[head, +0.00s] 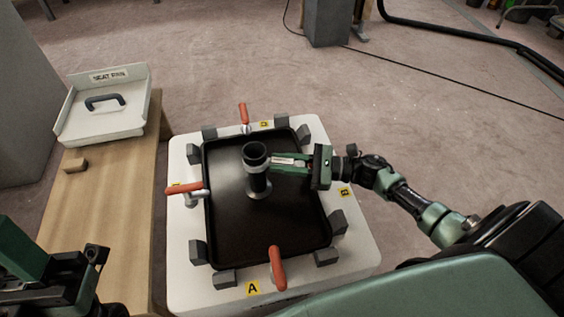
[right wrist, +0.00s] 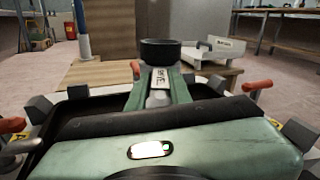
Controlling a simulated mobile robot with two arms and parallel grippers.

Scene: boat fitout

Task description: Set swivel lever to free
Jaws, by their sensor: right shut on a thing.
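The collar (right wrist: 163,50) also shows in the right wrist view. My right gripper (head: 283,162) reaches in from the right, level with the upper pedestal. It is shut on a pale labelled piece (right wrist: 160,80) beside the collar, which appears to be the swivel lever. The fingers hide most of it, and I cannot read its setting. My left gripper (head: 75,275) is at the lower left, away from the pedestal; its jaw state is unclear.
The black tray sits on a white base (head: 362,262) with grey blocks and several orange-handled clamps (head: 277,268) around it. A wooden bench (head: 95,215) on the left holds a white seat tray (head: 120,120) with a dark handle and a small wooden block (head: 76,165). Floor beyond is mostly clear.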

